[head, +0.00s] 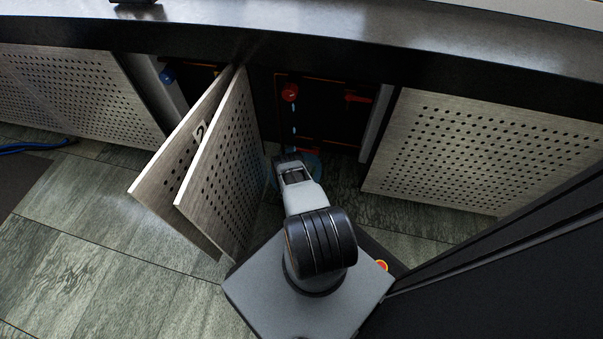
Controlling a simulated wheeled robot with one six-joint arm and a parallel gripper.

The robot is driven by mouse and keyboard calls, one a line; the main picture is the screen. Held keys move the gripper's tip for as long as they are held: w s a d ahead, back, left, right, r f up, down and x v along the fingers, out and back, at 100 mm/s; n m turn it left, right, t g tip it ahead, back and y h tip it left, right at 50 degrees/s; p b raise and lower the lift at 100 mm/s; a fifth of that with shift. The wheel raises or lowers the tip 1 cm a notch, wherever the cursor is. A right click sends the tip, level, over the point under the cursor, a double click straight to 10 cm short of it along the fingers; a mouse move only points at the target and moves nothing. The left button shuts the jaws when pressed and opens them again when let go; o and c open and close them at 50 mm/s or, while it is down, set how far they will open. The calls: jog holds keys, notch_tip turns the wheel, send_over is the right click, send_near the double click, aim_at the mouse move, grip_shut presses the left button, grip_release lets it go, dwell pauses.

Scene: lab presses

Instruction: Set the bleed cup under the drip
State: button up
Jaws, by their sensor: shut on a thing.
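Pale blue drops fall in a line (294,125) below a red valve knob (290,92) in the open bay under the counter. A blue puddle (313,167) lies on the floor below the drops, partly behind my arm. My gripper (289,160) points away from me, low at the mouth of this bay, at the lower end of the drip line. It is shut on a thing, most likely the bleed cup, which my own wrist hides. I cannot tell whether the cup touches the floor. A small red piece (308,151) shows just right of my gripper.
Two perforated door panels (225,165) stand swung open close to the left of my arm, one marked 2. A closed perforated panel (480,150) is at the right. A blue knob (167,76) and a red handle (357,98) sit under the dark counter (330,45).

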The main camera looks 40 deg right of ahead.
jog(key=shift+w+d+f+b, duration=0.1)
jog(key=shift+w+f+b, duration=0.05)
jog(key=shift+f+b, duration=0.2)
jog(key=f+b, duration=0.3)
jog(key=shift+w+f, duration=0.25)
jog(key=shift+f, duration=0.05)
jog(key=shift+r, duration=0.15)
jog(key=o, duration=1)
jog(key=p+v, duration=0.2)
jog(key=v, duration=0.9)
jog(key=shift+w, duration=0.1)
jog(key=shift+s+a, duration=0.25)
jog(key=shift+a, duration=0.25)
